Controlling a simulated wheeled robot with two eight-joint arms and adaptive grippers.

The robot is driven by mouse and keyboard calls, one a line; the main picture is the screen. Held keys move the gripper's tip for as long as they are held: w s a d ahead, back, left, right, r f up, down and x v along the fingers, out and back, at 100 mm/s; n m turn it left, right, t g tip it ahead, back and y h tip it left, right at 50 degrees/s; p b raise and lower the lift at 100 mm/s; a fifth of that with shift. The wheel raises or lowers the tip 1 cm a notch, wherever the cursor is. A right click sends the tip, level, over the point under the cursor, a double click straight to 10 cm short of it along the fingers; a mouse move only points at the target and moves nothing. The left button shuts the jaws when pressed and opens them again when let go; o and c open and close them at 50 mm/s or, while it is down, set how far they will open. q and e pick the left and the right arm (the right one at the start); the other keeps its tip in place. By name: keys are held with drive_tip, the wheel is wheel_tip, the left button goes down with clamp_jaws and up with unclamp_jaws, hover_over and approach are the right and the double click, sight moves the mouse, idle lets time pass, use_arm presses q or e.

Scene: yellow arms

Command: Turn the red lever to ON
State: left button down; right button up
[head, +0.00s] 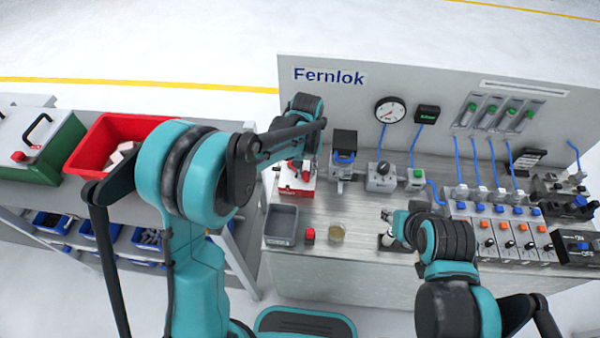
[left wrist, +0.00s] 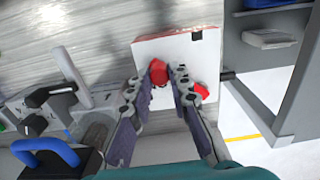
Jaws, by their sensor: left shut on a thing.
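The red lever (left wrist: 158,72) sits on a box with a white top (left wrist: 176,50) in the left wrist view. In the head view this box (head: 297,190) is red and white and stands at the left end of the bench. My left gripper (left wrist: 172,75) is shut on the red lever, seen from above; its fingers cover the lever's middle, and red shows on both sides. In the head view my left gripper (head: 297,166) is mostly hidden by its arm. My right gripper (head: 388,216) is low over the bench front; its fingers are too small to read. I cannot read ON or OFF marks on the box.
A grey tray (head: 281,225), a red button (head: 310,235) and a small round dish (head: 337,233) lie in front of the box. A clamp fixture (head: 344,155) and a valve with a black knob (head: 382,175) stand to its right. A red bin (head: 88,160) is at left.

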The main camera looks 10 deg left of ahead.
use_arm(q)
drive_tip(key=n, duration=0.1)
drive_tip(key=w+d+n, duration=0.1)
drive_tip(key=n, duration=0.1)
drive_tip(key=w+n, duration=0.1)
drive_tip(key=shift+w+d+n, duration=0.2)
drive_tip(key=shift+d+n, duration=0.05)
drive_tip(key=shift+n, duration=0.05)
drive_tip(key=shift+w+d+n, duration=0.1)
drive_tip(key=shift+w+n, duration=0.55)
drive_tip(key=shift+n, duration=0.4)
drive_tip(key=shift+w+d+n, duration=0.1)
drive_tip(key=shift+w+n, duration=0.5)
drive_tip(key=shift+n, duration=0.45)
drive_tip(key=c, duration=1.4)
unclamp_jaws()
drive_tip(key=shift+r, duration=0.1)
wheel_tip(320, 180, up, 12)
